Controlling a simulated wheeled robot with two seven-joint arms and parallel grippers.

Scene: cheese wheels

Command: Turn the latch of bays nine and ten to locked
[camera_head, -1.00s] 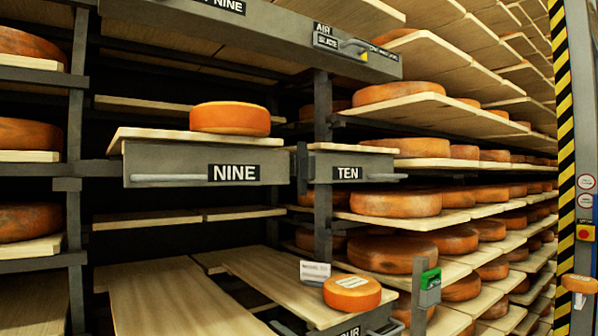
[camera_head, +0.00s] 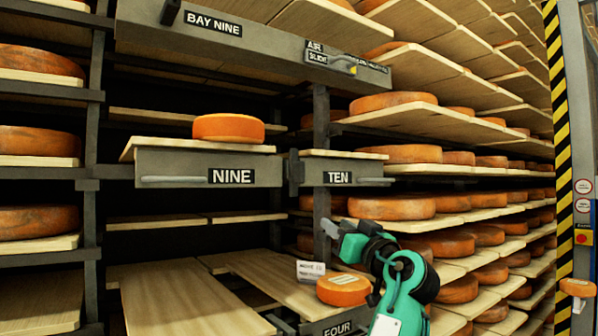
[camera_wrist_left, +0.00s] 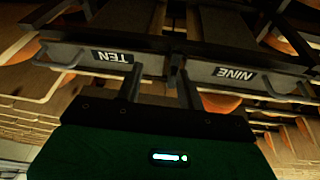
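The bay nine front (camera_head: 190,166) and bay ten front (camera_head: 318,173) are grey panels with black labels, side by side in the head view. A small dark upright piece (camera_head: 294,168), apparently the latch, sits between them; its locked state is too small to tell. In the left wrist view the panels appear upside down, with a dark piece (camera_wrist_left: 174,72) between them. My left gripper (camera_head: 332,230) is green and black, below the bay ten front and apart from it. Its two fingers (camera_wrist_left: 160,88) are spread with nothing between them. My right gripper is not in view.
An orange cheese wheel (camera_head: 228,128) sits on the bay nine board. Another cheese (camera_head: 343,289) lies beside a small white card (camera_head: 310,271) on the lower board, close to my left arm. A grey beam (camera_head: 260,43) labelled bay nine runs above. Loaded shelves fill the right.

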